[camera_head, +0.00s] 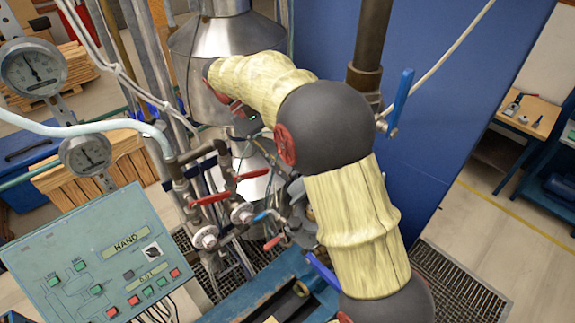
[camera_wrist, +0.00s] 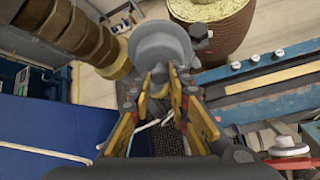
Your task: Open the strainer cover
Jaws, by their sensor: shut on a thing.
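In the wrist view, a grey round piece that looks like the strainer cover (camera_wrist: 160,42) sits just beyond my fingertips. My gripper (camera_wrist: 161,78), with yellow-and-black fingers, is closed in on a small part at the near side of this piece. The fingers hide most of that part. The cover appears in place on the pipework, and I cannot see a gap under it. In the head view, my arm bends over the pipework and hides the cover and most of my gripper.
A control panel (camera_head: 100,265) stands at lower left, with gauges (camera_head: 35,68) above it. A red valve handle (camera_head: 208,199) and thin pipes crowd the middle. A blue wall (camera_head: 445,110) is close behind my arm. A blue bench (camera_wrist: 265,82) lies right in the wrist view.

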